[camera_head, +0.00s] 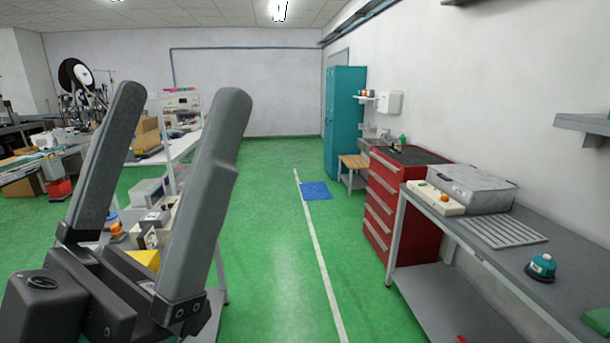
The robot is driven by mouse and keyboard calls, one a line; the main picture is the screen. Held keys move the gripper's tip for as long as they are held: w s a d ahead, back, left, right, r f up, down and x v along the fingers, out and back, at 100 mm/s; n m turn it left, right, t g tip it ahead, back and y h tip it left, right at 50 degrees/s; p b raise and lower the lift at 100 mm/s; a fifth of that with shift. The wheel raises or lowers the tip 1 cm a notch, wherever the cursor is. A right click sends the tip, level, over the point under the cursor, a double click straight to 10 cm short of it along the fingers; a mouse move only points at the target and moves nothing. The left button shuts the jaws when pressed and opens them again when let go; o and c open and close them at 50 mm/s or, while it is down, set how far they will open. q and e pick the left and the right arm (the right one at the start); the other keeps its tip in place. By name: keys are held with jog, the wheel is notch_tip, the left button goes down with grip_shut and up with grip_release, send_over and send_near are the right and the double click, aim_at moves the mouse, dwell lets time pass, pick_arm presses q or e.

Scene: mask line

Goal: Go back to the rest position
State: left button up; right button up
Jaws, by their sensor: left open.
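My left gripper (172,108) stands large in the left foreground, pointing up, with its two grey fingers spread apart. It is open, and nothing shows between the fingers but the background. It hides part of the bench and shelves behind it. My right gripper is not in the view.
A grey workbench (464,242) on the right holds a metal case (465,188) and a teal-capped item (541,267). A red drawer cabinet (383,205) and a teal locker (345,125) stand beyond. The green floor (265,240) is clear in the middle, with a blue mat (316,190).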

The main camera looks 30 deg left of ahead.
pick_arm(q)
jog(key=w+f+n+g+y, duration=0.2)
jog(key=w+f, duration=0.1)
jog(key=w, duration=0.1)
notch_tip(320, 180, up, 38)
jog(key=p, duration=3.8)
notch_tip(320, 180, down, 33)
jog(key=b, duration=3.3)
jog(key=shift+h, duration=0.4)
jog(key=shift+r, duration=0.1)
